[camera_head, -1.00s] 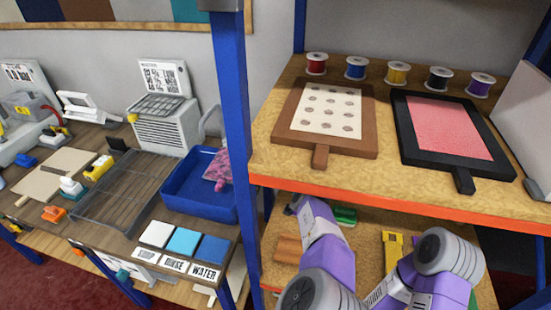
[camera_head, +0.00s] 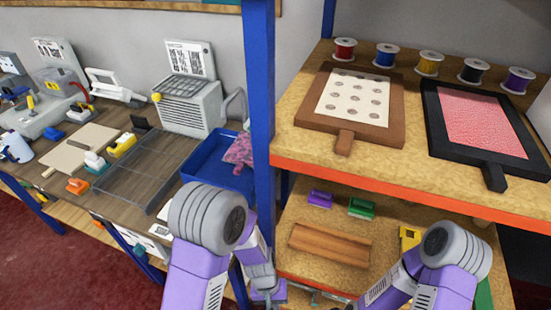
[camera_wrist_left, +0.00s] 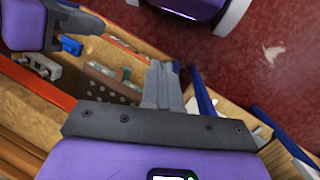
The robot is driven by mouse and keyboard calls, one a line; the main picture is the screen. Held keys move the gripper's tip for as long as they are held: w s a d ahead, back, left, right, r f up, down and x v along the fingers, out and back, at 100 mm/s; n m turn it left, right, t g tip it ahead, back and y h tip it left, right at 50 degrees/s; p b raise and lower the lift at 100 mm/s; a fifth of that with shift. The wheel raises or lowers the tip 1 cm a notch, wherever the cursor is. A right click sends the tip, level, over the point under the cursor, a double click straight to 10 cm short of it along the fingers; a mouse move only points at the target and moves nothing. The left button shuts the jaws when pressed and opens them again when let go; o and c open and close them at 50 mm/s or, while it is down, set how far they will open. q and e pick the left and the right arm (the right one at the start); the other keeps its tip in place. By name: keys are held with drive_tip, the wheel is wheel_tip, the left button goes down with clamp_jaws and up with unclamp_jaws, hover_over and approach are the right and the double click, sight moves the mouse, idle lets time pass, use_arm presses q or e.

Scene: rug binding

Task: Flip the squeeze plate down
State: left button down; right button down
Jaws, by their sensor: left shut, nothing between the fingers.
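I cannot tell for certain which thing is the squeeze plate. In the left wrist view a brown plate with rows of holes (camera_wrist_left: 103,82) lies tilted on the lower wooden level, with a small teal knob (camera_wrist_left: 126,74) beside it. My left gripper's grey fingers (camera_wrist_left: 164,72) are together and empty, to the right of that plate in this view. In the head view my left gripper (camera_head: 264,284) is low at the front edge of the lower shelf, partly hidden by its arm. My right gripper (camera_wrist_left: 72,14) shows in part at the wrist view's upper left; its fingers are not clear.
A blue post (camera_head: 259,100) stands between the left table and the shelf. The upper shelf's orange edge (camera_head: 400,187) overhangs the lower shelf (camera_head: 290,215), which holds a wooden block (camera_head: 330,243), a purple clip (camera_head: 320,198) and a green clip (camera_head: 361,208). A blue tub (camera_head: 205,168) is left of the post.

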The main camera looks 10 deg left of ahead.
use_arm(q)
drive_tip(key=s+a+f+t, duration=0.1)
drive_tip(key=a+f, duration=0.1)
drive_tip(key=f, duration=0.2)
drive_tip(key=a+f+n+t+h, duration=0.1)
drive_tip(key=a+f+t, duration=0.1)
drive_tip(key=f, duration=0.2)
drive_tip(key=shift+s+a+f+h, duration=0.25)
drive_tip(key=shift+s+f+h, duration=0.05)
drive_tip(key=shift+s+f, duration=0.1)
